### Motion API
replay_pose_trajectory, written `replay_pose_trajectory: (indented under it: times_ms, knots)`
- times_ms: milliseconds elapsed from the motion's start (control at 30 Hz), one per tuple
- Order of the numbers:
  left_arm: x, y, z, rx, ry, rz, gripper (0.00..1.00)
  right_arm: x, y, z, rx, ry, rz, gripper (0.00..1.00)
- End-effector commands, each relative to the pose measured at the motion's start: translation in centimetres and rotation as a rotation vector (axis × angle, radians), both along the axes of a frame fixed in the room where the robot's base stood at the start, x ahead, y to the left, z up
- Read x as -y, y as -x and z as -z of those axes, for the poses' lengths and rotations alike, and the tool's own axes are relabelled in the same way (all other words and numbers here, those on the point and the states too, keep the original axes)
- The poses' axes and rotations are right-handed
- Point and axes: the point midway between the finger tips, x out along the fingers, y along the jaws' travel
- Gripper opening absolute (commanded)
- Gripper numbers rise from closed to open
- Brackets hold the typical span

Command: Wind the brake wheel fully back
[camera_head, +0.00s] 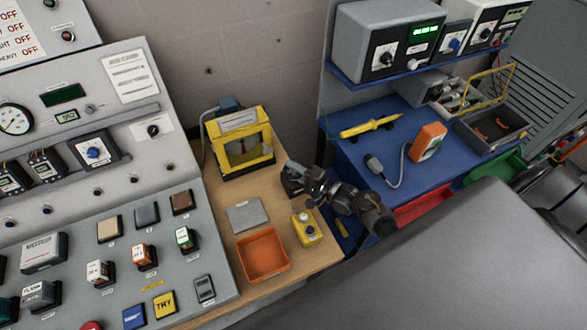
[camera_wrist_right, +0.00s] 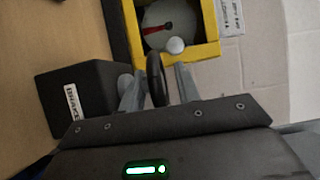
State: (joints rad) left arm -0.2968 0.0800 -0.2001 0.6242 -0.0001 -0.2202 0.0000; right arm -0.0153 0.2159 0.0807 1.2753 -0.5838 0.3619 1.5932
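The brake unit is a dark box with a white label, seen in the right wrist view (camera_wrist_right: 75,108); in the head view the brake box (camera_head: 291,181) stands at the right part of the wooden bench, partly hidden by my gripper. Its black wheel (camera_wrist_right: 156,80) shows almost edge-on beside the box. My right gripper (camera_wrist_right: 158,88) has its two fingers apart, one on each side of the wheel. A gap shows between the wheel and the right-hand finger; whether the other finger touches cannot be told. My left gripper is in neither view.
A yellow-framed gauge box (camera_head: 240,143) stands behind the brake; its dial with a red pointer (camera_wrist_right: 168,27) shows in the wrist view. An orange tray (camera_head: 263,257), a grey plate (camera_head: 245,215) and a yellow button box (camera_head: 306,230) lie nearby. A blue bench (camera_head: 365,155) stands right.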

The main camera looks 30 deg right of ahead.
Motion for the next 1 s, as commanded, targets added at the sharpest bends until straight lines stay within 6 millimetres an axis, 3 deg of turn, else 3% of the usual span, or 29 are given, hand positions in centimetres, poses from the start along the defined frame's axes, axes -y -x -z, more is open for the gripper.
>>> replay_pose_trajectory:
  times_ms: [233,500,1000]
  knots:
    - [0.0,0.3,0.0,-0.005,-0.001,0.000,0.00,-0.1,-0.1,0.0,0.000,-0.001,0.000,0.33]
    - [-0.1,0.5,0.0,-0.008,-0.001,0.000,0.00,0.0,0.0,0.0,0.000,-0.001,0.000,0.00]
    - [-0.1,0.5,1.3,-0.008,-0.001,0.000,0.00,0.1,-0.1,0.3,0.000,0.002,-0.096,0.00]
